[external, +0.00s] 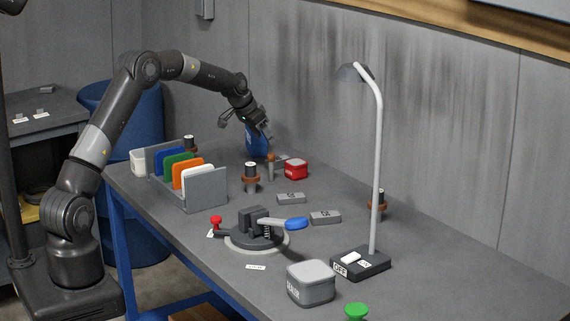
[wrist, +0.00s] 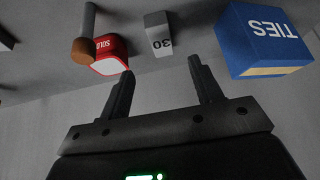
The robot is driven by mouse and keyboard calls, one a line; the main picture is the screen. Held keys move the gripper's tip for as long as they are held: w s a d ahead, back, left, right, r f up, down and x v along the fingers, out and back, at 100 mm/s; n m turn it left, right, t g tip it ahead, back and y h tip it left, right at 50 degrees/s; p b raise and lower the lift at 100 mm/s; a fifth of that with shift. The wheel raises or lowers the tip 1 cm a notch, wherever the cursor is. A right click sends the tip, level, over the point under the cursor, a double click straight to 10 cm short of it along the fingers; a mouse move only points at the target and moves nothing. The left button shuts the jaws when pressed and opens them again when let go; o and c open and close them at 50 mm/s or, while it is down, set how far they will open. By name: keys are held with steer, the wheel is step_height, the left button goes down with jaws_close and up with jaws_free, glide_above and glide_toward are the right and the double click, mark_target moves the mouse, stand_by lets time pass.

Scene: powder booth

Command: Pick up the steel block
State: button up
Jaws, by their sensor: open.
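Two small grey blocks lie flat on the bench in the external view, a nearer-wall one (external: 291,198) and one (external: 325,217) beside the blue lever; I cannot tell by material which is steel. In the wrist view, a grey block marked 30 (wrist: 158,35) shows beyond and between my fingertips, apart from them. My gripper (external: 246,124) is above the far end of the bench, in front of the blue box. Its two fingers (wrist: 162,68) are spread with nothing between them.
A blue TIES box (wrist: 262,42), a red box (external: 296,169) and a brown-tipped handle (wrist: 84,45) are close by.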

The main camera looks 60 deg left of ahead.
mark_target(277, 158)
steer(key=x, duration=1)
steer(key=shift+w+f, duration=0.2)
steer(key=shift+w, duration=0.05)
jaws_close()
stand_by(0.4)
